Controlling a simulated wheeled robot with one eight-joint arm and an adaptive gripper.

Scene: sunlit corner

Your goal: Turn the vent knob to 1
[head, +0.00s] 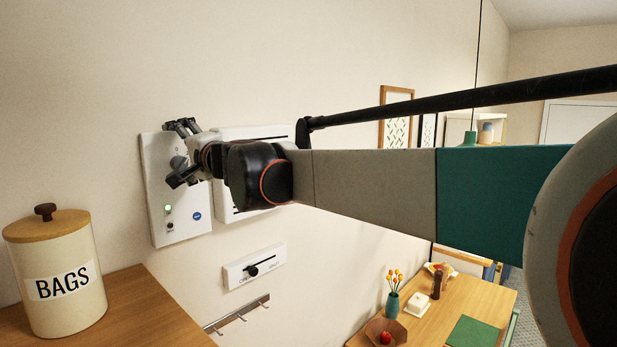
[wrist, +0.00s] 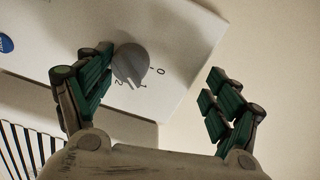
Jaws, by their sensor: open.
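The vent knob (wrist: 131,62) is a round grey dial on a white wall panel (wrist: 165,28), with the marks 0, 1 and 2 along its lower right side. I cannot tell surely which mark its pointer faces. My gripper (wrist: 155,88) is open, its green-padded fingers spread in front of the panel. The left finger is close beside the knob and overlaps its edge in the picture; contact is unclear. The right finger is well apart from it. In the head view my gripper (head: 181,153) is at the panel (head: 155,180) and largely hides the knob.
The panel carries a green light (head: 168,209) and a blue round sticker (head: 197,216). A second white wall unit (head: 255,132) is right beside it. A slider plate (head: 254,267) and hook rail (head: 240,312) are below.

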